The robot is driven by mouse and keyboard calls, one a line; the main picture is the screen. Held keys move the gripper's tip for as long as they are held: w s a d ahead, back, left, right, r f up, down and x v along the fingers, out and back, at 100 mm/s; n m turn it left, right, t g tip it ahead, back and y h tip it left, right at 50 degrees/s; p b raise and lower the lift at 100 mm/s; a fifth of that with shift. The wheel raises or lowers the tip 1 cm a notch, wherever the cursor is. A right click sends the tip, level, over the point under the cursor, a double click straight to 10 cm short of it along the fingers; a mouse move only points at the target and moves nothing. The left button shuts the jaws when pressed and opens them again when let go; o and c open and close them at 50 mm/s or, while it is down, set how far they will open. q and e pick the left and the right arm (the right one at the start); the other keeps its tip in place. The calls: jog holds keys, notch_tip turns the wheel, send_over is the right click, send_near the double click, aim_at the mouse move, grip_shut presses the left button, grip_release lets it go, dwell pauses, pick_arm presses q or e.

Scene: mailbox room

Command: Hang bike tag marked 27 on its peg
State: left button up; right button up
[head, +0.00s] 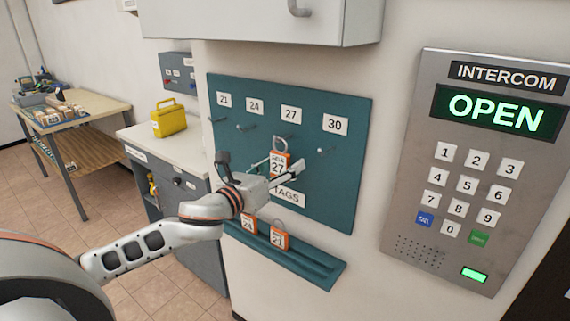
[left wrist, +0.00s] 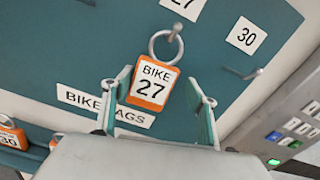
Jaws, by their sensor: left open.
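The orange-framed bike tag marked 27 (head: 279,167) is at the teal board, below the white 27 label (head: 291,115). In the left wrist view the tag (left wrist: 153,84) tilts a little, and its metal ring (left wrist: 160,50) meets the peg (left wrist: 176,31) under the label. The ring looks to be around the peg. My left gripper (head: 284,170) is open, and in the left wrist view its fingers (left wrist: 159,90) stand on both sides of the tag with gaps visible. My right gripper is not in view.
Other pegs, such as the one under 30 (head: 320,151), look empty. The intercom (head: 470,165) is to the right, and a cabinet (head: 270,20) overhangs the board.

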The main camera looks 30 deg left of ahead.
pick_arm(q)
jog(key=shift+s+a, duration=0.2)
jog(key=shift+s, duration=2.8)
jog(key=s+d+f+n+g, duration=0.25)
jog(key=f+n, duration=0.55)
jog(key=f, duration=0.6)
jog(key=s+d+f+n+g, duration=0.1)
jog(key=s+f+n+g, duration=0.15)
jog(key=f+n, duration=0.8)
jog(key=s+d+f+n, duration=0.3)
jog(key=s+f+n, duration=0.1)
jog(key=s+f, duration=0.1)
jog(key=s+d+f+n+g, duration=0.1)
jog(key=s+d+f+n, duration=0.2)
jog(key=f, duration=0.5)
jog(key=s+d+f+n+g+h, duration=0.1)
jog(key=s+d+f+n, duration=0.3)
jog(key=s+d+f, duration=0.1)
notch_tip(320, 180, down, 2)
jog(key=shift+s+d+f+n, duration=0.25)
jog(key=shift+s+n, duration=0.1)
jog(key=shift+s, duration=0.55)
jog(key=shift+r, duration=0.1)
